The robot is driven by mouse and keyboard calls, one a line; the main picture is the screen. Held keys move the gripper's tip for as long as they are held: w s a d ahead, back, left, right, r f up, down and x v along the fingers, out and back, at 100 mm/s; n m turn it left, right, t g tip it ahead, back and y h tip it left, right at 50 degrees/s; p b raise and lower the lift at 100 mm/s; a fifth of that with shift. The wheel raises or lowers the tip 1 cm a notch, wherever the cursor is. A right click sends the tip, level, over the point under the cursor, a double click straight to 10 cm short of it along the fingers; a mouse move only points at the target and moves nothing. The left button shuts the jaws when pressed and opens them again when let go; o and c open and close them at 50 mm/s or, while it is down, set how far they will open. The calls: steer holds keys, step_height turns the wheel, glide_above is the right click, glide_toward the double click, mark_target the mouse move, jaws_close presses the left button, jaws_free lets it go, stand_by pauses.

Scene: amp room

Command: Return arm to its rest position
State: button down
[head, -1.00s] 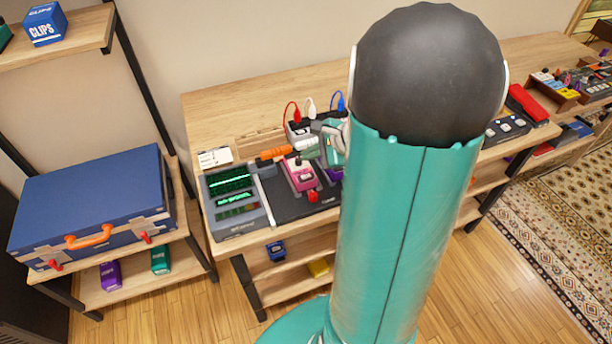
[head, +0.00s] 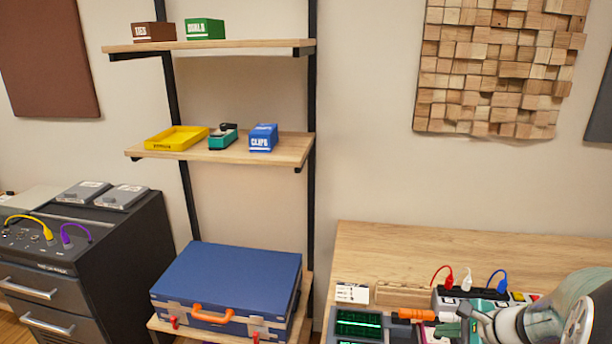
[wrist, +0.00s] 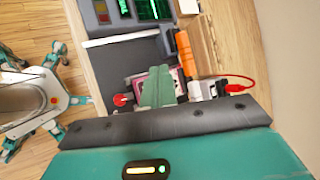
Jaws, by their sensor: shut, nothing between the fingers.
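My gripper (head: 464,312) shows at the lower right of the head view, at the end of my arm, over the equipment on the wooden bench (head: 400,255). In the wrist view my gripper's green fingers (wrist: 158,88) are together with nothing between them. They point toward a pink pedal (wrist: 137,83) and partly hide it. I cannot tell how high the fingers are above it. Most of my arm is outside the head view.
An orange-handled tool (wrist: 186,54) and a red cable (wrist: 240,80) lie close beside the fingers. A device with green screens (head: 358,323) is left of my gripper. A blue case (head: 230,275) stands farther left, below wall shelves (head: 235,150).

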steer(key=s+a+r+n+g+h, duration=0.1)
steer(key=s+a+r+n+h, duration=0.1)
steer(key=s+a+r+n, duration=0.4)
steer(key=s+a+r+n+g+h, duration=0.1)
steer(key=s+a+r+n+h, duration=0.1)
steer(key=s+a+r+n, duration=0.5)
steer(key=a+n, duration=0.6)
steer(key=n, duration=0.1)
steer(key=shift+s+r+h, duration=0.15)
steer(key=shift+s+h, duration=0.05)
steer(key=shift+h, duration=0.1)
